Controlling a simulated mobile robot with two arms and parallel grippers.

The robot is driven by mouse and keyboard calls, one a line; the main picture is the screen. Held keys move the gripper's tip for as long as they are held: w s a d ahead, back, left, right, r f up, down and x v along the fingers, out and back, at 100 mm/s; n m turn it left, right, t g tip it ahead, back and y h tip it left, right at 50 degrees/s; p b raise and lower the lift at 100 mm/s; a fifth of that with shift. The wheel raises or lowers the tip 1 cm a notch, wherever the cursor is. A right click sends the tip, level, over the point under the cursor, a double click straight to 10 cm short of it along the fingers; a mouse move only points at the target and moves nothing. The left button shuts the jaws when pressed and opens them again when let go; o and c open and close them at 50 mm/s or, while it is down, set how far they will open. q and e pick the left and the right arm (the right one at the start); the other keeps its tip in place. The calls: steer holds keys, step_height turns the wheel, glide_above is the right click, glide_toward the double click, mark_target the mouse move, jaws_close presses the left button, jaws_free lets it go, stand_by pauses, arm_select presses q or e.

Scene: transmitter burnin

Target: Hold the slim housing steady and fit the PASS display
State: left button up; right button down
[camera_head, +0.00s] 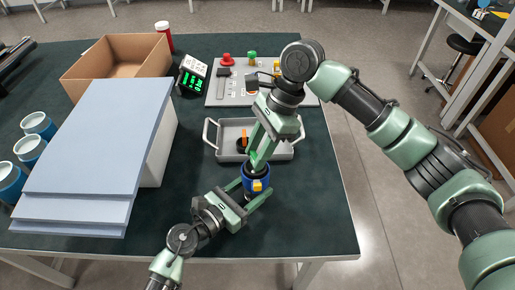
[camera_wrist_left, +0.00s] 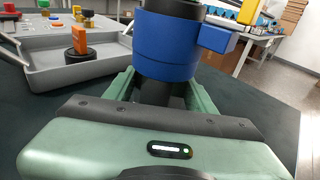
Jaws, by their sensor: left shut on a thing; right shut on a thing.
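The blue housing (camera_head: 249,188), a short upright cylinder with a side block, stands between the fingers of my left gripper (camera_head: 257,194) near the table's front. In the left wrist view the housing (camera_wrist_left: 167,42) fills the top middle, and my left gripper (camera_wrist_left: 170,88) is shut on it from the near side. My right gripper (camera_head: 258,160) reaches down from above, with its tips right at the housing's top. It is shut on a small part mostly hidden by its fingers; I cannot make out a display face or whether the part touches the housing.
A grey handled tray (camera_head: 225,152) behind holds a black round piece with an orange block (camera_head: 243,142).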

steer(key=shift+f, duration=0.95)
steer(key=c, duration=0.9)
jaws_free()
steer(key=shift+c, duration=0.2)
steer(key=v, duration=1.2)
steer(key=shift+w+f, duration=0.1)
arm_select(q)
steer(key=o, duration=1.5)
